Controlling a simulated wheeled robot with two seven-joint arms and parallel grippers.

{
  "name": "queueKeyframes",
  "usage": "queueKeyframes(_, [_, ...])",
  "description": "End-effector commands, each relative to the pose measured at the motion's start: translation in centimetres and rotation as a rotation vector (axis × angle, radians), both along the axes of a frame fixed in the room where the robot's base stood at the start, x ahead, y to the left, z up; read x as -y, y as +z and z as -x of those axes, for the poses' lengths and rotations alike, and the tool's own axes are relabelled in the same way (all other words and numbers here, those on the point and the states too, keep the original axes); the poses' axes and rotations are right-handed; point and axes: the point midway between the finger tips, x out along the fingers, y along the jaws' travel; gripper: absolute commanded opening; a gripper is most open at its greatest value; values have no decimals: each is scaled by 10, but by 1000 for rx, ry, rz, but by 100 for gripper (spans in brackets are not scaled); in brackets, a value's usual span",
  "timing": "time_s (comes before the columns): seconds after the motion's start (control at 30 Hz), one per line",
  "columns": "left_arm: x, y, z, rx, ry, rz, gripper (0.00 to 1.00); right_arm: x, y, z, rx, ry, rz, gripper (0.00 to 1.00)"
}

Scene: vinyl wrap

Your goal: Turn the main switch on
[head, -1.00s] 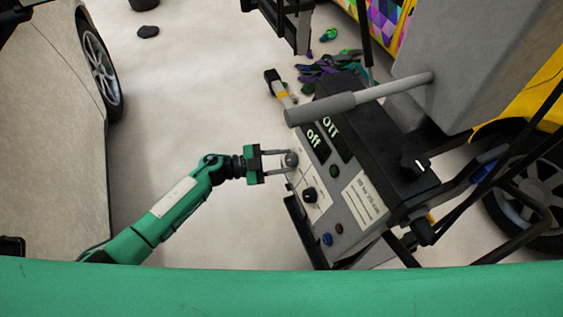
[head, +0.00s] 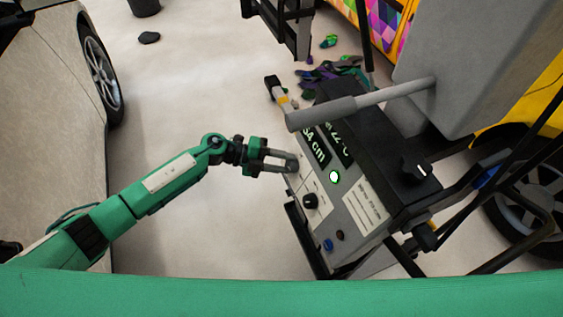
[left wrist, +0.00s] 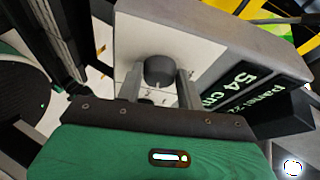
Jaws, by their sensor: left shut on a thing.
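The control panel (head: 338,206) stands right of the middle in the head view, on a machine with a grey box. Its main switch is a grey round knob (left wrist: 159,70) in the left wrist view. My left gripper (head: 290,162) reaches in from the left and is shut on the knob, one finger on each side. The knob is mostly hidden by the fingers in the head view. The displays (head: 318,152) are lit, one reading "54 cm" in the left wrist view (left wrist: 232,91). A round indicator lamp (head: 334,177) glows white-green. My right gripper is out of view.
A black knob (head: 310,201) and a blue button (head: 328,244) sit lower on the panel. A grey handle bar (head: 345,107) crosses above it. A car (head: 60,110) stands at the left, with clear floor (head: 190,90) between.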

Motion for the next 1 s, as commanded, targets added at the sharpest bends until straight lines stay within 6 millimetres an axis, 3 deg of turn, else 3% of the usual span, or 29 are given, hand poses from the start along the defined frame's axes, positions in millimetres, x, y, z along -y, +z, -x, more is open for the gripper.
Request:
queueKeyframes(0.3, [0, 0, 0, 101, -45, -45, 14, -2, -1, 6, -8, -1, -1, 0])
queueKeyframes(0.83, [1, 0, 1, 121, -55, -53, 14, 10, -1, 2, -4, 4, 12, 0])
queueKeyframes(0.87, [1, 0, 1, 121, -54, -52, 39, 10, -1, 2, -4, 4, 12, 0])
queueKeyframes(0.97, [1, 0, 0, 121, -54, -52, 58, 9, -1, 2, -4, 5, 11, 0])
queueKeyframes(1.0, [1, 1, 0, 121, -54, -52, 58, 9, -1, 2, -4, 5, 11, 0])
